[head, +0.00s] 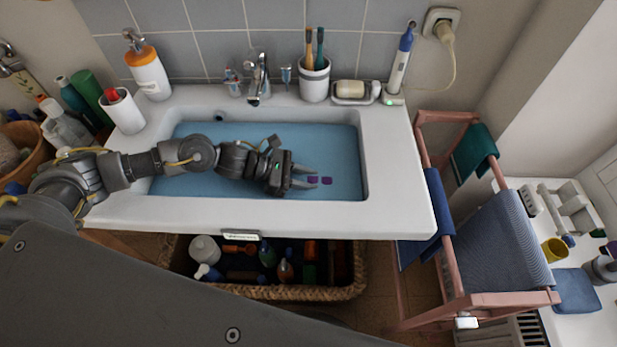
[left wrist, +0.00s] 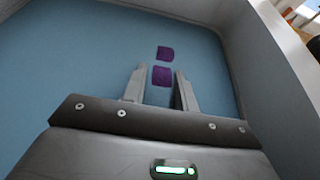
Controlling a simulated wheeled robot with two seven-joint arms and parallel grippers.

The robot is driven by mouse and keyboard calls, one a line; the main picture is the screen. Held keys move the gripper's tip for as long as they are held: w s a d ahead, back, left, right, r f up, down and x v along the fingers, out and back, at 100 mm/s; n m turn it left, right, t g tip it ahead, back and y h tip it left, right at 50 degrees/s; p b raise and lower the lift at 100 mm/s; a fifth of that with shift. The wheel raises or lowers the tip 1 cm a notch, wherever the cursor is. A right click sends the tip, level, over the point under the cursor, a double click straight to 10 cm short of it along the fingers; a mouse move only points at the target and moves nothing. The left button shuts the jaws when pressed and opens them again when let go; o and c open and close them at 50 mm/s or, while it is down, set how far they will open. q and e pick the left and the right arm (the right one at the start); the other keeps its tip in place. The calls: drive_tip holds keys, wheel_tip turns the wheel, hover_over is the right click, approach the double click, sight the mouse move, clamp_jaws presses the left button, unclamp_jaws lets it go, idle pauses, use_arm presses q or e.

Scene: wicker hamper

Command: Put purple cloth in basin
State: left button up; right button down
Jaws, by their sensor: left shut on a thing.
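The purple cloth (head: 327,181) shows as two small purple patches against the blue surface inside the white basin (head: 420,205). In the left wrist view one patch of the purple cloth (left wrist: 162,76) lies between my fingers and the other just beyond the tips. The rest of it cannot be made out. My left gripper (head: 305,177) reaches into the basin from the left and is shut on the cloth, low over the blue surface. It also shows in the left wrist view (left wrist: 160,88). My right gripper is not in view.
The tap (head: 258,78), a brush cup (head: 315,80), a soap dish (head: 356,92) and an electric toothbrush (head: 400,62) line the back rim. A soap bottle (head: 147,68) stands back left. A wicker hamper (head: 330,290) with bottles is below; a wooden rack (head: 440,150) stands right.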

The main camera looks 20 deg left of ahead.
use_arm(q)
drive_tip(key=shift+f, duration=0.15)
drive_tip(key=o, duration=1)
drive_tip(key=shift+c, duration=0.2)
